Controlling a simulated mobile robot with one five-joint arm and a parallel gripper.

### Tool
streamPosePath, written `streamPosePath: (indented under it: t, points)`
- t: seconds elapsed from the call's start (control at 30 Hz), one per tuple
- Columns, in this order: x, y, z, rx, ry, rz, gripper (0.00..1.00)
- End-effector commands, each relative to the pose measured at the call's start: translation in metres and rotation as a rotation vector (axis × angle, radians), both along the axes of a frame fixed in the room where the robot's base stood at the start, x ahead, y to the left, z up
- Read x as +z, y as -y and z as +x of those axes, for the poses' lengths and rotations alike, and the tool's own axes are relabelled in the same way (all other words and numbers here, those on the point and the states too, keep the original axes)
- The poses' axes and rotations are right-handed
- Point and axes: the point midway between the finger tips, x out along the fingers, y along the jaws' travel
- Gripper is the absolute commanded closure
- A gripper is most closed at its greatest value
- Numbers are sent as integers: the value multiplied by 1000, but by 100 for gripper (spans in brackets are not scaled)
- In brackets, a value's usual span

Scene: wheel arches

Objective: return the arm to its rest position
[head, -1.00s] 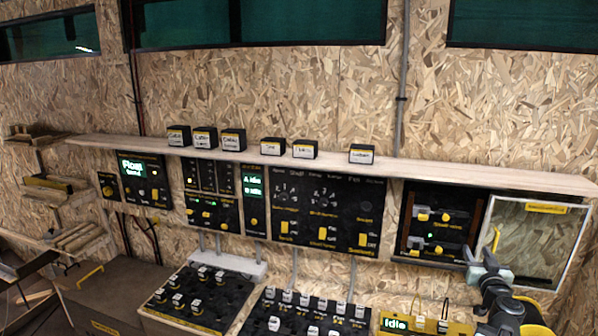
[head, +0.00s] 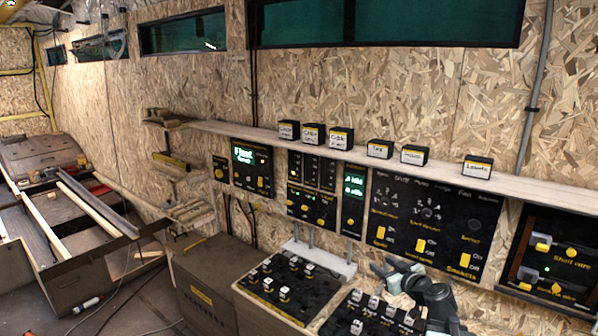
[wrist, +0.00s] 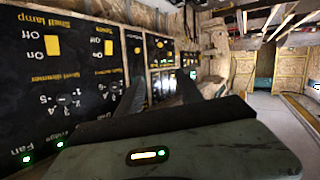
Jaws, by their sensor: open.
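My gripper (head: 392,268) shows low at the right of centre in the head view. It is in front of the lower edge of the black wall panel (head: 425,222) with its yellow switches. In the wrist view the two dark fingers of my gripper (wrist: 160,95) stand apart, and I see nothing between them. That view looks along the wall panels, with labels such as "Shelf lamp" and "Fan" appearing upside down. My arm covers part of the lower console (head: 385,318).
A wooden shelf (head: 360,158) with several small labelled black boxes runs above the panels. A console with white-capped switches (head: 290,280) and a brown chest (head: 205,285) stand below. Wooden frames and planks (head: 70,205) fill the left side. Some floor is clear between.

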Motion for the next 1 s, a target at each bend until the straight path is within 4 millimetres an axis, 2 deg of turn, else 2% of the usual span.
streamPosePath:
  t: [0.03,0.1,0.2,0.27,0.3,0.33,0.37,0.4,0.5,0.63,0.77,1.0]
  points:
    - [-12,-44,1,78,-52,-9,56]
    - [-33,-99,-5,177,-148,-25,56]
    - [-67,-166,-26,289,-316,-54,56]
    - [-89,-197,-44,332,-440,-79,56]
    - [-105,-212,-59,344,-536,-100,56]
    - [-118,-220,-73,341,-619,-117,56]
    - [-130,-222,-86,319,-708,-136,56]
    - [-145,-216,-104,266,-825,-156,56]
    - [-166,-174,-141,42,-1067,-173,56]
    - [-173,-139,-175,-229,-1248,-146,56]
    - [-173,-138,-186,-347,-1304,-80,56]
    - [-173,-139,-185,-362,-1302,-64,56]
